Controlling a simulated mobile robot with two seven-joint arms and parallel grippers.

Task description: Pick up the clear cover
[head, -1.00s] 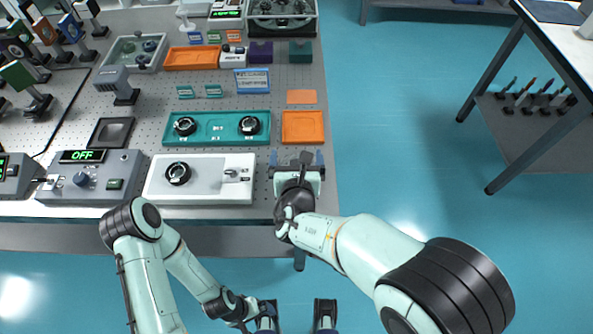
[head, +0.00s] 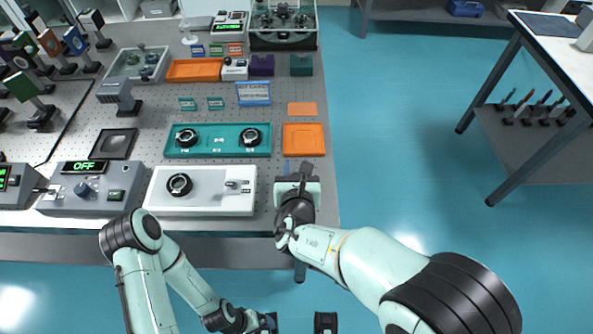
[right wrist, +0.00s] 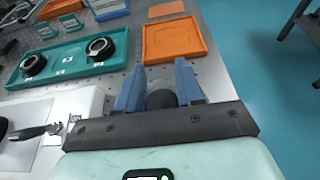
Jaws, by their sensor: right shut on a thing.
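I cannot single out the clear cover for certain. A clear-walled box (head: 284,40) stands at the table's far edge in the head view, and a clear-looking tray (head: 128,72) lies at the back left. Both are well away from my right gripper. My right gripper (head: 297,168) is low over the table's front right corner, just in front of the square orange tray. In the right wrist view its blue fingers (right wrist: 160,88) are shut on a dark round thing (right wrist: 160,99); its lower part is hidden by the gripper.
The square orange tray (head: 303,140) lies just beyond the right gripper. A teal tray (head: 217,142) with two black rings and a white block (head: 207,202) with a black ring lie to the left. A grey box (head: 92,190) reads OFF. Floor is open right of the table.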

